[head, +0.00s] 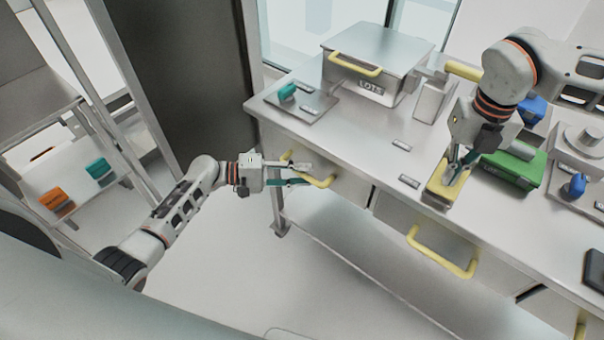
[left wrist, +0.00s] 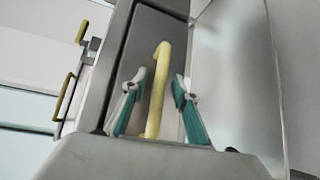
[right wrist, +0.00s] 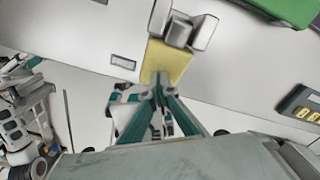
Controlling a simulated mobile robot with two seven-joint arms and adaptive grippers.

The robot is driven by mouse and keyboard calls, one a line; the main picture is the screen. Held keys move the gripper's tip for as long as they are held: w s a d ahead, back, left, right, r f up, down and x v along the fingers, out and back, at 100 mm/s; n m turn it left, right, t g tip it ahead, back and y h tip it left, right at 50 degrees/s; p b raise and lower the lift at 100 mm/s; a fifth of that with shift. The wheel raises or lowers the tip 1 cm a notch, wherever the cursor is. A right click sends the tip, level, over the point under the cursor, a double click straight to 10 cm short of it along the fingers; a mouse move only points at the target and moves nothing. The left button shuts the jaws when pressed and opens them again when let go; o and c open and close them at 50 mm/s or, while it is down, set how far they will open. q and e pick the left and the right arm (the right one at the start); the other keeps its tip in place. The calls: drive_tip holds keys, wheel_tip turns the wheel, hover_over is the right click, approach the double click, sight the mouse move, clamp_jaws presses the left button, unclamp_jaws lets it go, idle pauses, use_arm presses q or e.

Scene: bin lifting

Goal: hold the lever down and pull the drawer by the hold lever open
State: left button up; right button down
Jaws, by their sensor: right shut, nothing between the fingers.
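The yellow hold lever (head: 437,194) is a flat paddle at the counter's front edge; it also shows in the right wrist view (right wrist: 168,58). My right gripper (head: 456,163) is shut and empty, its fingertips over the paddle and seemingly touching it. The left drawer (head: 349,190) has a yellow bar handle (head: 322,182). My left gripper (head: 306,174) is open at this handle. In the left wrist view its fingers (left wrist: 160,86) stand on either side of the handle (left wrist: 156,105), with gaps visible. The drawer looks shut or nearly so.
Another drawer with a yellow handle (head: 441,257) lies to the right. On the counter (head: 300,135) stand a grey lidded box (head: 375,60), a green bin (head: 515,168) and a teal knob (head: 287,92). A shelf with bins (head: 57,203) stands left. The floor before the drawers is clear.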

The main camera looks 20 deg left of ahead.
use_arm(q)
drive_tip(key=shift+d, duration=0.1)
clamp_jaws()
drive_tip(key=s, duration=0.1)
drive_tip(key=s+a, duration=0.1)
drive_tip(key=s, duration=0.1)
drive_tip(key=s+a, duration=0.1)
drive_tip(key=s, duration=0.1)
drive_tip(key=shift+s+a, duration=0.15)
drive_tip(key=shift+s, duration=0.1)
unclamp_jaws()
drive_tip(key=v, duration=1.2)
